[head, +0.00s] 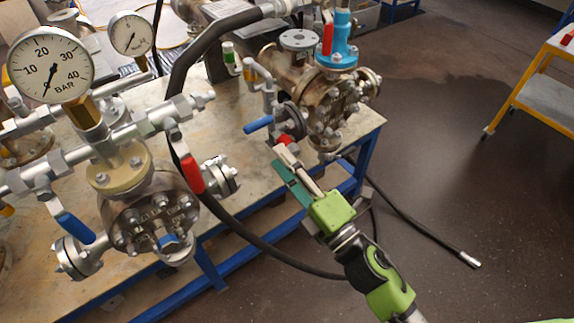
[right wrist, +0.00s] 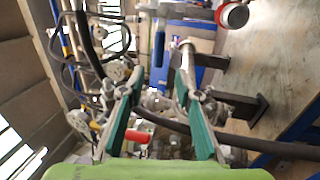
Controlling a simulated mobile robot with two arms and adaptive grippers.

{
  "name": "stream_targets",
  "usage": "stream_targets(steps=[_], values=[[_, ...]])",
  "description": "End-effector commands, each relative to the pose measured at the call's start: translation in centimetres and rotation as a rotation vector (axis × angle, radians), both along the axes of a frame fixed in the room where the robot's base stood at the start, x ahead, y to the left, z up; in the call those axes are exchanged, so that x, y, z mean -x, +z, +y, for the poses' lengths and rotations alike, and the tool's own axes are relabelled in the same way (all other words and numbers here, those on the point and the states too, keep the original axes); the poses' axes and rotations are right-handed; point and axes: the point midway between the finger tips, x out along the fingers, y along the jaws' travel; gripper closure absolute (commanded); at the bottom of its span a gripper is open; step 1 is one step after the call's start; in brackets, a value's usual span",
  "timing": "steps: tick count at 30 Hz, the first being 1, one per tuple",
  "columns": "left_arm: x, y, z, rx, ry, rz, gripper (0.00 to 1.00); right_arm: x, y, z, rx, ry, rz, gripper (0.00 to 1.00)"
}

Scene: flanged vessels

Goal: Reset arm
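My right gripper (head: 284,160) is over the near right part of the table in the head view, its fingers pointing up and left toward the rusty flanged vessel (head: 325,105). In the right wrist view its two green-backed fingers (right wrist: 161,80) stand apart with nothing held between them. A red part (head: 285,140) of the piping shows right by the fingertips; I cannot tell whether they touch. My left gripper is not in view.
A flanged vessel (head: 150,215) with a pressure gauge (head: 50,66) stands at left on the table (head: 240,195). A blue-handled valve (head: 258,124) is near my gripper. A black hose (head: 270,250) loops past the table's front edge. The dark floor (head: 460,200) at right is mostly clear, with a yellow-framed cart (head: 515,103) beyond.

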Motion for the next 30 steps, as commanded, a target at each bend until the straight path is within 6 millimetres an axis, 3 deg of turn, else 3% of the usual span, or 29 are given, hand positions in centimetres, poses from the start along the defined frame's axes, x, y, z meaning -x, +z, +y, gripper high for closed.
stream_targets(steps=[6, 23, 26, 29, 30], values=[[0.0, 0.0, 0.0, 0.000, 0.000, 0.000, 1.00, 0.9, -0.2, -0.6, 0.002, 0.000, -0.001, 0.70], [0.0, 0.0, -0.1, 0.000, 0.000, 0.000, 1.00, 0.7, -0.8, -0.8, -0.002, -0.004, 0.015, 0.70], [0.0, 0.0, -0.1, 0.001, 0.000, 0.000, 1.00, -0.2, -3.6, -1.5, -0.018, -0.026, 0.089, 0.70], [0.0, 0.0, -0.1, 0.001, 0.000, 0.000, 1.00, -1.4, -9.2, -3.0, -0.056, -0.070, 0.233, 0.70], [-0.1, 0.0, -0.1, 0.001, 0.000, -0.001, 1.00, -1.8, -12.0, -4.0, -0.076, -0.097, 0.306, 0.70]])
